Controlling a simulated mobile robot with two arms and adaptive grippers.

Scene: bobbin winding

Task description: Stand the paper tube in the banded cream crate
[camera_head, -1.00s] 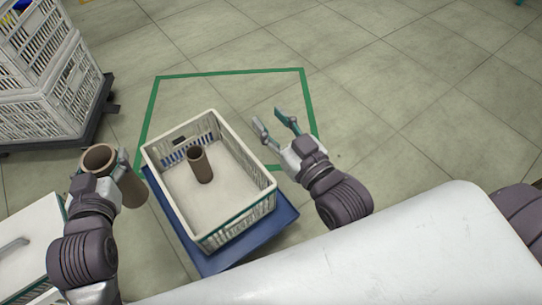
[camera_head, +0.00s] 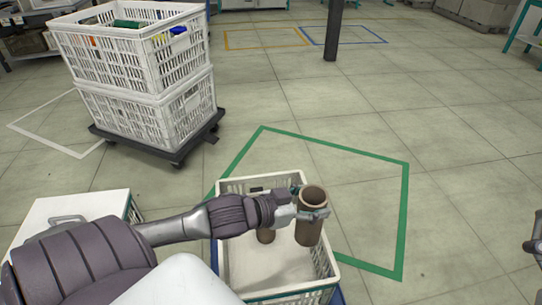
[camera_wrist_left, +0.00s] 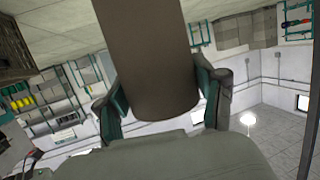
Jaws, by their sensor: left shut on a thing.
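The cream crate (camera_head: 228,189) with a teal band low on its wall stands in the lower middle of the head view. My left gripper (camera_head: 314,212) is shut on a brown paper tube (camera_head: 309,232), held upright over the right side of the crate. I cannot tell whether its lower end touches the crate floor. The held tube (camera_wrist_left: 150,60) fills the middle of the left wrist view, between both fingers. A second brown tube (camera_head: 266,236) stands inside the crate, partly hidden by my left arm. A dark part at the right edge, perhaps my right gripper (camera_head: 534,246), is cut off.
The crate rests on a blue base, inside or beside a green floor outline (camera_head: 333,145). Stacked white crates (camera_head: 146,105) stand on a dark dolly at the upper left. A white lidded box (camera_head: 95,208) is at the lower left. Floor to the right is clear.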

